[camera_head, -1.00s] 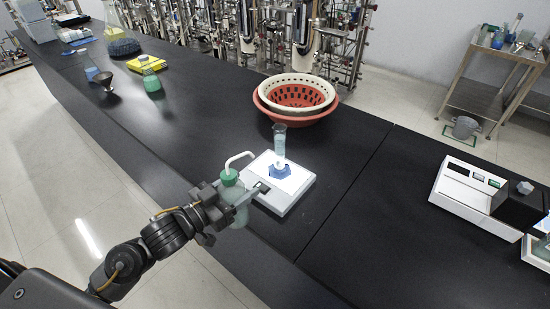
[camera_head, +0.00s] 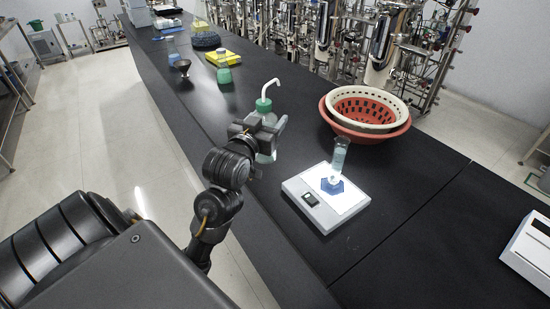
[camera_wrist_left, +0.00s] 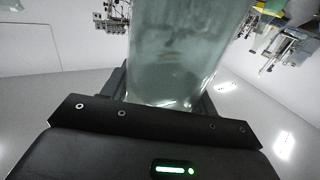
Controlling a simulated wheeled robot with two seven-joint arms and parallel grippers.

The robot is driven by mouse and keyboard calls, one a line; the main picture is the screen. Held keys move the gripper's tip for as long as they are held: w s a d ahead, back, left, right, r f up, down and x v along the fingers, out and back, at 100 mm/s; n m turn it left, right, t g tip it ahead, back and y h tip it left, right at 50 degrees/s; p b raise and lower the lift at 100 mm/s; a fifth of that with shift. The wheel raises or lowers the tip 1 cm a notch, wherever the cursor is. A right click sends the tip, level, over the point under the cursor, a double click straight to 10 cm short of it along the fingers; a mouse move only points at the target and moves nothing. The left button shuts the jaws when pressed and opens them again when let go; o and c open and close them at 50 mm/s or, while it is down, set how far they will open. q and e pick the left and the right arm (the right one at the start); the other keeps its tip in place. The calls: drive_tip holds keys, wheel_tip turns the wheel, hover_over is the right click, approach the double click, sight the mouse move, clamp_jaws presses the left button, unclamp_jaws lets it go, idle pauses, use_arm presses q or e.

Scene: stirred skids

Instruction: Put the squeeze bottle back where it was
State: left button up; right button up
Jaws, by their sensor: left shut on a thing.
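The squeeze bottle (camera_head: 266,106) has a green cap, a bent white spout and a translucent body. My left gripper (camera_head: 262,130) is shut on it and holds it upright, left of the balance. In the left wrist view the bottle's greenish body (camera_wrist_left: 178,50) fills the middle, between the fingers of my left gripper (camera_wrist_left: 165,95). My right gripper is not in view.
A white balance (camera_head: 318,212) bears a graduated cylinder (camera_head: 339,158) with a blue base. Red and cream baskets (camera_head: 365,128) stand behind it. A green-capped bottle (camera_head: 223,73), a dark funnel (camera_head: 182,67) and a yellow item (camera_head: 232,58) stand farther along the black bench, whose middle is clear.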

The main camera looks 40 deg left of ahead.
use_arm(q)
drive_tip(key=w+a+f+p, duration=0.4)
drive_tip(key=w+a+f, duration=0.4)
drive_tip(key=w+f, duration=0.3)
drive_tip(key=shift+w+f, duration=0.25)
drive_tip(key=shift+f, duration=0.7)
drive_tip(key=shift+f, duration=0.2)
drive_tip(key=o, duration=1.3)
drive_tip(key=shift+o, duration=0.3)
